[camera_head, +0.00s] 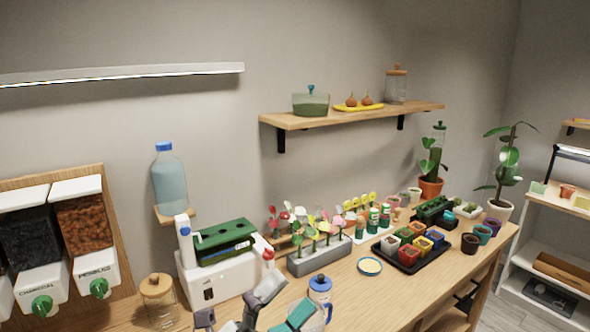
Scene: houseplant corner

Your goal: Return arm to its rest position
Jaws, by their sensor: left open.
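My left gripper (250,308) shows at the bottom edge of the head view, a little left of the middle. It is open, and I see nothing held in it. It is in front of the white machine (215,284) and left of the blue-lidded container (320,286). The picture's lower edge cuts off much of the arm. I do not see my right gripper.
The wooden bench (385,295) has clear room at its front right. A grey planter (318,258) with flower picks, a shallow blue dish (370,266) and a black tray (408,266) of small pots stand behind. A glass jar (160,308) is at left.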

